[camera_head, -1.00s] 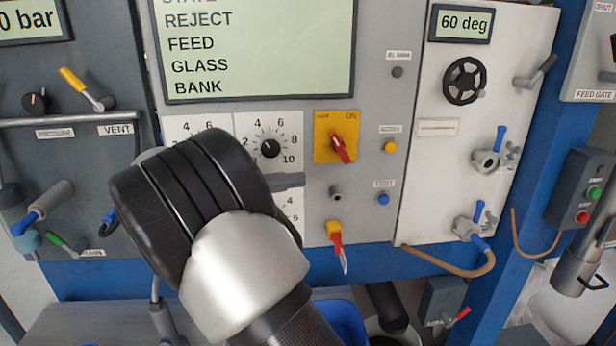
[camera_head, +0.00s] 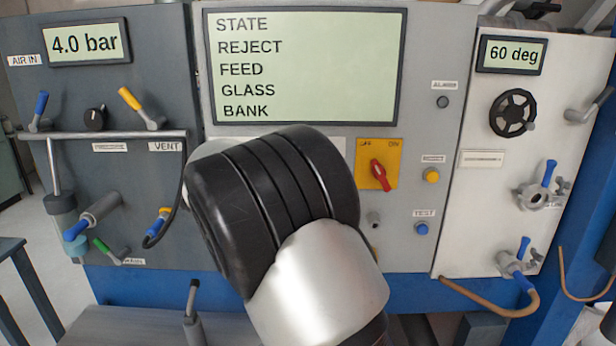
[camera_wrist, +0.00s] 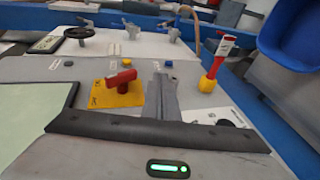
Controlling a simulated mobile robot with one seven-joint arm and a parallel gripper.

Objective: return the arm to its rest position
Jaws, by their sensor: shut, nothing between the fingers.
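My arm (camera_head: 290,230), black joint and silver link, stands in front of the middle of the control panel in the head view. It hides my gripper there. In the wrist view my gripper (camera_wrist: 160,78) shows as narrow grey fingers, shut with nothing between them. The fingers point over the panel, beside the red rotary switch (camera_wrist: 122,80) on its yellow plate. I cannot tell the exact gap between fingers and panel.
The panel has a large display (camera_head: 300,65), the red switch (camera_head: 379,174), a black handwheel (camera_head: 513,113) and blue-handled valves (camera_head: 549,173) at right. Valve levers (camera_head: 130,100) and a pipe stand at left.

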